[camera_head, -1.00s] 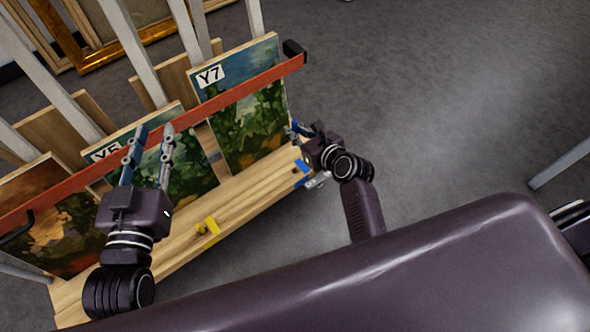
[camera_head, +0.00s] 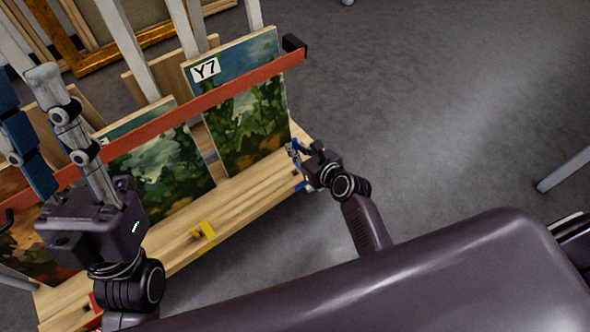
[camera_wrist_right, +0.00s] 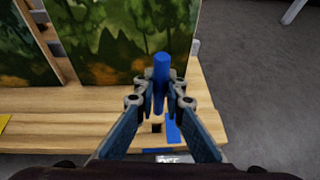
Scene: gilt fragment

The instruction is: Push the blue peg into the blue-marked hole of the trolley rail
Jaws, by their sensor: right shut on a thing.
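My right gripper (camera_head: 294,151) is shut on the blue peg (camera_wrist_right: 161,70) at the right end of the wooden trolley rail (camera_head: 255,196). In the right wrist view the fingertips (camera_wrist_right: 160,97) pinch the peg, and its upper part stands above them. A blue mark (camera_wrist_right: 173,133) lies on the rail just below the fingers, beside a small dark spot; I cannot tell if this is the hole. My left gripper (camera_head: 45,115) is open and empty, raised at the left in front of the red bar.
Several painted panels stand on the trolley behind the red bar (camera_head: 215,97), one marked Y7 (camera_head: 245,125). A yellow mark (camera_head: 204,231) and a red mark (camera_head: 96,303) are on the rail further left. The floor on the right is open.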

